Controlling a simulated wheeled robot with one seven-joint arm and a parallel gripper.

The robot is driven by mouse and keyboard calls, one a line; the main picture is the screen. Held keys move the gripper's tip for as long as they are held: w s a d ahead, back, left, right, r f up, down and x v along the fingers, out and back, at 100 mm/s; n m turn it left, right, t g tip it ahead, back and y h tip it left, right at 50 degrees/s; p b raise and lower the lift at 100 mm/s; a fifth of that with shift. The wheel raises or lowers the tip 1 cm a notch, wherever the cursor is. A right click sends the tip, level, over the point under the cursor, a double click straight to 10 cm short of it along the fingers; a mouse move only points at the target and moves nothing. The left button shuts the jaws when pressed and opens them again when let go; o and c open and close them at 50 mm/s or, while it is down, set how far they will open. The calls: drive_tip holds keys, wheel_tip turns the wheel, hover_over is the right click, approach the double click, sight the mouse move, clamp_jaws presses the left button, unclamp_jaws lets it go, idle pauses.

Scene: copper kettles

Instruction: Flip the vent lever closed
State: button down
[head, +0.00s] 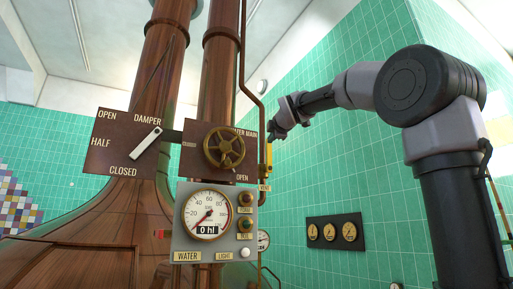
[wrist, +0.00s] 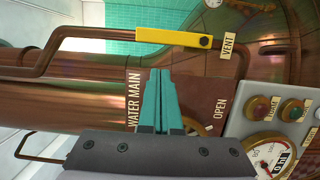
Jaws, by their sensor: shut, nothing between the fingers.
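The yellow vent lever (head: 266,158) hangs upright beside the right edge of the water main plate in the head view. In the wrist view the lever (wrist: 172,37) lies in line with its copper pipe, with a dark pivot bolt at the end near the VENT label (wrist: 228,45). My gripper (head: 272,138) is near the lever's upper end, apparently apart from it. In the wrist view my gripper's teal fingers (wrist: 160,74) are together and empty, with the lever beyond their tips. The label (head: 264,188) is partly hidden in the head view.
The water main plate (head: 200,165) with its brass handwheel (head: 224,147) stands close left of my gripper. The damper plate (head: 105,158) is farther left. A grey gauge panel (head: 182,225) sits below. Open room lies right of the lever, before the green tiled wall (head: 330,130).

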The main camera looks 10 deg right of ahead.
sight(269, 155)
drive_tip(key=w, duration=1)
drive_tip(key=shift+a, duration=0.25)
